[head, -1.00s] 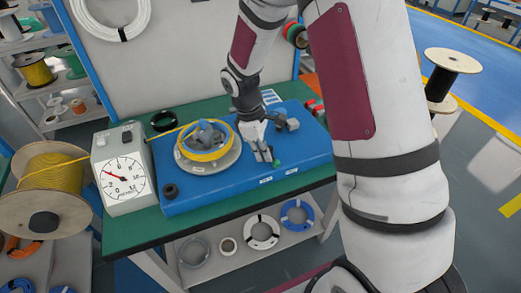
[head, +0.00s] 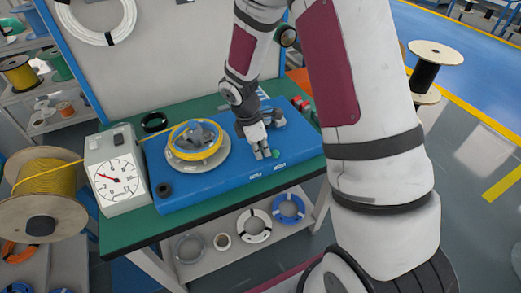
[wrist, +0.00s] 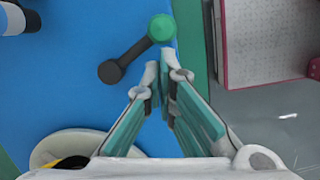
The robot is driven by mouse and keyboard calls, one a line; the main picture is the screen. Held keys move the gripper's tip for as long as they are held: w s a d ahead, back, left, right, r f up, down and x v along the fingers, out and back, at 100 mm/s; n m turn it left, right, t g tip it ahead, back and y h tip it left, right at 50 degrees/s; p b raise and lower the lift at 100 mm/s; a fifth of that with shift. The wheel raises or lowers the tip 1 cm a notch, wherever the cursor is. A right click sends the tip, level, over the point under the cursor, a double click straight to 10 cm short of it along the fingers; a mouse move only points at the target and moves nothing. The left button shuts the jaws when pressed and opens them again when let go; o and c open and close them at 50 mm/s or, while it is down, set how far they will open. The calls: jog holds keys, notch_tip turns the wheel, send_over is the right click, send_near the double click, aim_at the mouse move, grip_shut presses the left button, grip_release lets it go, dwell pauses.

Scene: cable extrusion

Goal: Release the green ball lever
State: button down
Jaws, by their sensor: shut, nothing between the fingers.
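The green ball lever shows in the wrist view as a green ball (wrist: 161,28) on a short dark arm that runs to a dark round pivot at lower left. In the head view the green ball (head: 276,154) is small, near the right front of the blue machine base (head: 210,186). My gripper (head: 264,155) is just left of the ball there. In the wrist view my gripper (wrist: 166,58) is shut and empty, its fingertips just below the ball. A small gap seems to show between tips and ball; contact cannot be told for sure.
A round turntable with a yellow cable coil (head: 196,142) stands left of my gripper on the blue base. A dial gauge box (head: 117,178) stands at the left of the green table (head: 130,228). A grey box-like part (head: 277,118) is close behind my gripper.

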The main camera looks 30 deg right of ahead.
dwell(0.5)
jog(key=shift+a, duration=0.35)
jog(key=a, duration=0.1)
jog(key=a+r, duration=0.2)
jog(key=shift+w+a+r, duration=0.1)
jog(key=shift+w+a, duration=0.2)
jog(key=shift+w, duration=0.05)
jog(key=v, duration=0.8)
jog(key=shift+s+r+p, duration=0.2)
jog(key=shift+r+p, duration=0.05)
jog(key=shift+p, duration=0.05)
